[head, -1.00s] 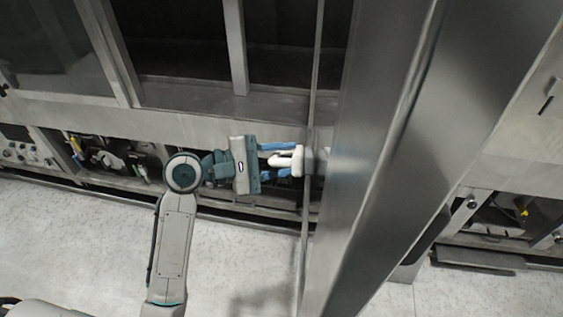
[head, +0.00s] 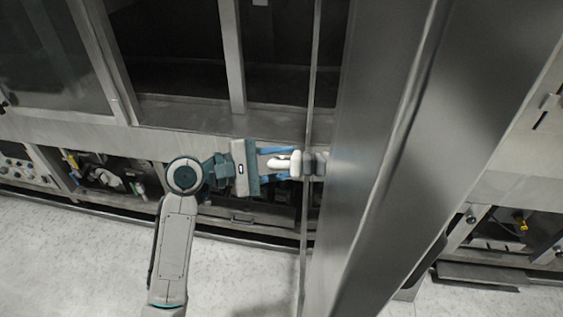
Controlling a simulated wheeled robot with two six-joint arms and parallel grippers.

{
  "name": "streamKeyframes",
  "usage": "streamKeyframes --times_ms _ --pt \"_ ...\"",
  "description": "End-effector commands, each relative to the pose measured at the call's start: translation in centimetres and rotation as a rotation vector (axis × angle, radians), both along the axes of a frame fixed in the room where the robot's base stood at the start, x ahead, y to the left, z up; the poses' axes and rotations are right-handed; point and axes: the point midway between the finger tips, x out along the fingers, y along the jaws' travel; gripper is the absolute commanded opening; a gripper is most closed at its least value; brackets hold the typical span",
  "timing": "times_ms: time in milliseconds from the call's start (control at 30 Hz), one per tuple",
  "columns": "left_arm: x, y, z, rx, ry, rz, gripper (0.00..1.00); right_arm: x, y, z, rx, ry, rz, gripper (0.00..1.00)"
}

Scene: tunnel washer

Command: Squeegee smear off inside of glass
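My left gripper (head: 278,163) points right, its two blue fingers spread apart above and below a white handle-like part (head: 281,162). Gaps show between the fingers and this part, and its contact with them is not clear. The white part runs right into a grey piece (head: 315,163) at a thin upright edge (head: 309,110). I cannot tell whether this is a fitting on that panel or a tool. Dark glass windows (head: 172,50) stand behind, at the upper left. No smear can be made out on them, and no squeegee is clearly recognisable. My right gripper is not in view.
A large grey metal panel (head: 400,130) stands close, right of the gripper. Open lower bays with hoses and fittings (head: 105,178) lie left, and another bay (head: 505,222) lies right. Pale speckled floor (head: 85,265) is clear at the lower left.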

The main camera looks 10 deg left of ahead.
Motion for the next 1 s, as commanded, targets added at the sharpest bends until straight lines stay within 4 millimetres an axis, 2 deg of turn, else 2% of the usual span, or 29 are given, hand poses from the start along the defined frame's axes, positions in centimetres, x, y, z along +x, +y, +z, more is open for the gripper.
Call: streamKeyframes --times_ms 300,567,1000 --pt "-2.8 -0.2 0.0 -0.001 -0.001 0.0 0.15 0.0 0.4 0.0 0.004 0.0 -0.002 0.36" --pt "-3.7 -0.3 0.0 -0.001 -0.002 0.0 0.15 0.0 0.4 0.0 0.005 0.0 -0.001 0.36" --pt "-6.9 -0.8 0.1 -0.002 -0.001 -0.001 0.15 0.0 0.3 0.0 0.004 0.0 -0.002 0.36"
